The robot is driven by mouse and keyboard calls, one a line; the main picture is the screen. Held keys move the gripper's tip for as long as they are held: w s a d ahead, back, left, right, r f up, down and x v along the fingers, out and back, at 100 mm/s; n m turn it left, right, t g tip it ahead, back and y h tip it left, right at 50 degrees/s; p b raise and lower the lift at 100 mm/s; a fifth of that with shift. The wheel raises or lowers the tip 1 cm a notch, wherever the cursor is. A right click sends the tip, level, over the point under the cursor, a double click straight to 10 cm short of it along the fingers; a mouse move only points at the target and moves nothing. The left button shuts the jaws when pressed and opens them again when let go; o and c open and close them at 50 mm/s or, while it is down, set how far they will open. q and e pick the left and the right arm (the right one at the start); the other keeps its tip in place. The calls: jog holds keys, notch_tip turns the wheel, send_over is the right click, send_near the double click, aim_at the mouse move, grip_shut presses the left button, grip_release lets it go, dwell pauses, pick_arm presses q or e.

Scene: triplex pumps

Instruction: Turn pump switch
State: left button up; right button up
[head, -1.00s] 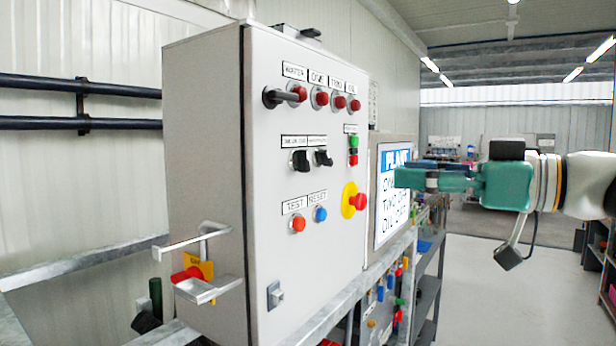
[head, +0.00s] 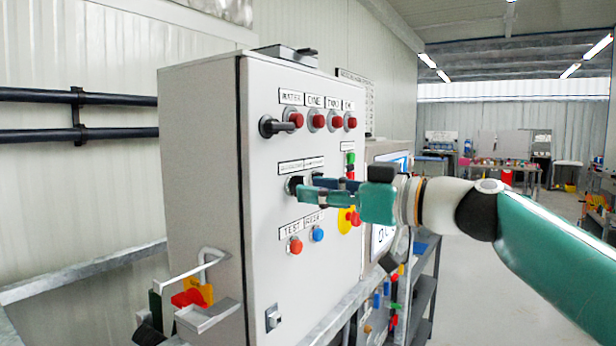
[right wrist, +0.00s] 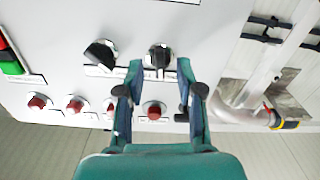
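The grey control panel (head: 275,225) carries two black rotary switches side by side. In the head view the left switch (head: 293,185) shows just past my right gripper's tips, and the other switch is hidden behind the gripper. My right gripper (head: 306,189) is open and empty in front of the panel. In the right wrist view its two fingers (right wrist: 160,68) point at one black switch (right wrist: 160,57), which sits between the tips. I cannot tell whether they touch it. The other black switch (right wrist: 101,54) sits outside the fingers, to the left. My left gripper is not in view.
A row of red lamps (head: 317,121) and a black lever (head: 275,126) are above the switches. Orange (head: 295,245) and blue (head: 318,234) buttons are below. A yellow-backed red stop button (head: 350,218) is partly behind my gripper. Open floor lies at right.

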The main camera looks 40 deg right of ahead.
jog(key=shift+x, duration=1.2)
grip_shut()
jog(key=shift+m, duration=0.8)
grip_release()
